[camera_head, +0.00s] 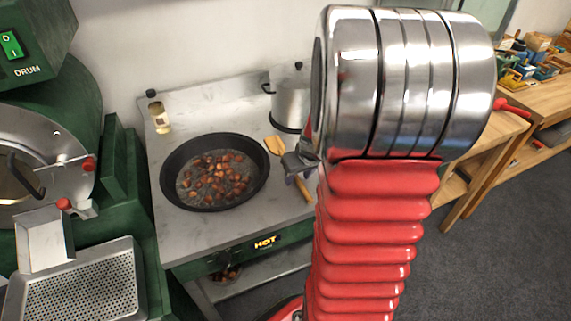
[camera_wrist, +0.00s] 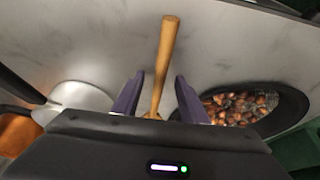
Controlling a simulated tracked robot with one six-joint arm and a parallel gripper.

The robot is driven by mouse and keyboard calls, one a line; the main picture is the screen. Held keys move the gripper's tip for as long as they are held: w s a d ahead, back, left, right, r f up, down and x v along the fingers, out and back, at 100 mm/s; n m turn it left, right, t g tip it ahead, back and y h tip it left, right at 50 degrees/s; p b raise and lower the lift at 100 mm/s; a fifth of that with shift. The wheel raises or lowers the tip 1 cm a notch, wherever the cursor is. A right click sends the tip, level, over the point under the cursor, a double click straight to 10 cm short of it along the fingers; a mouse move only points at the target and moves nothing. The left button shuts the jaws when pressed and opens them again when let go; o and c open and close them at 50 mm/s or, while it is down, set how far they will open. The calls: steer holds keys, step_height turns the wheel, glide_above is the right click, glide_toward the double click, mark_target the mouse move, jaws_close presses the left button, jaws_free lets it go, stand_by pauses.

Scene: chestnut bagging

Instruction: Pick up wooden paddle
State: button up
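The wooden paddle (camera_head: 273,146) lies on the pale worktop to the right of the pan in the head view; my arm and gripper cover part of it. Its handle (camera_wrist: 167,50) runs up the middle of the wrist view. My gripper (camera_wrist: 152,98) is open, with one finger on each side of the handle and gaps showing on both sides. In the head view my gripper (camera_head: 296,165) is over the paddle. The paddle's lower part is hidden behind the gripper body in the wrist view.
A black pan (camera_head: 167,183) of chestnuts sits left of the paddle. A metal pot (camera_head: 290,105) stands behind it, and a small jar (camera_head: 160,118) is at the back left. The green roasting machine (camera_head: 75,110) is at the left. The worktop (camera_wrist: 215,40) is bare around the handle.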

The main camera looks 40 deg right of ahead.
steer(key=shift+c, duration=0.5)
jaws_close()
step_height(320, 180, up, 10)
stand_by(0.7)
stand_by(0.5)
